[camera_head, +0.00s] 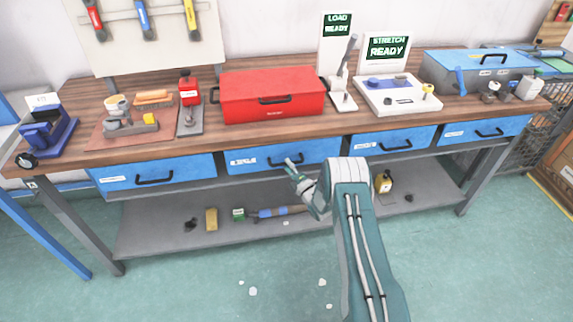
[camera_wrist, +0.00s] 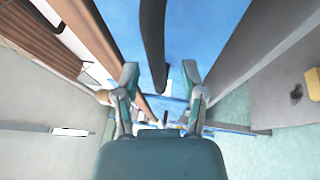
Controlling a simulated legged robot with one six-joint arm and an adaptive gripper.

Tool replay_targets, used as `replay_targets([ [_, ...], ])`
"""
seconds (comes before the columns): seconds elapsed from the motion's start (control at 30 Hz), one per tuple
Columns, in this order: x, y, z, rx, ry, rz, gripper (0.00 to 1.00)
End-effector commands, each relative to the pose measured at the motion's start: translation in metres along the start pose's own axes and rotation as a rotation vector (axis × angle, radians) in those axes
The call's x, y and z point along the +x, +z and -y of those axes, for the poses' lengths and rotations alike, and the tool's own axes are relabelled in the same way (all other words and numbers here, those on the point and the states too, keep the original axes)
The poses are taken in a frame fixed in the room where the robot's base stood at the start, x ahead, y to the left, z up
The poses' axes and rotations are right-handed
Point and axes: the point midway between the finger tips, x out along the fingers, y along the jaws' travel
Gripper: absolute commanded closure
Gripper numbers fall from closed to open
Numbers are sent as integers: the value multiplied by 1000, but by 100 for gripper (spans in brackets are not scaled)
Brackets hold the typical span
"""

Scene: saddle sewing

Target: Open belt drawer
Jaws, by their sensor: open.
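Four blue drawers run along the front of the workbench, each with a black handle and a small white label too small to read. My gripper (camera_head: 291,164) is at the second drawer from the left (camera_head: 240,161), near its black handle (camera_head: 285,161). That drawer looks shut. In the wrist view my gripper (camera_wrist: 160,78) is open, with one finger on each side of the dark handle (camera_wrist: 154,45). The blue drawer face (camera_wrist: 197,28) lies beyond it. Contact between fingers and handle cannot be told. Which drawer is the belt drawer cannot be read.
The wooden worktop (camera_head: 345,121) carries a red toolbox (camera_head: 270,95), a blue-lidded box (camera_head: 470,70) and small tools. A grey lower shelf (camera_head: 150,235) holds small items below the drawers. White scraps (camera_head: 253,291) lie on the open green floor.

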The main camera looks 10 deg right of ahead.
Motion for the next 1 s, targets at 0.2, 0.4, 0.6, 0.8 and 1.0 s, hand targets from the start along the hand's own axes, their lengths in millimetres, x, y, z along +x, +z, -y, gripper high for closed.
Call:
replay_targets([
  [0.2,13,0,0,2,-1,0,46],
  [0.4,14,0,0,2,-1,0,46],
  [0.6,14,0,0,1,-1,0,100],
  [0.8,14,0,1,2,-3,1,100],
  [1.0,13,0,2,3,-5,1,100],
])
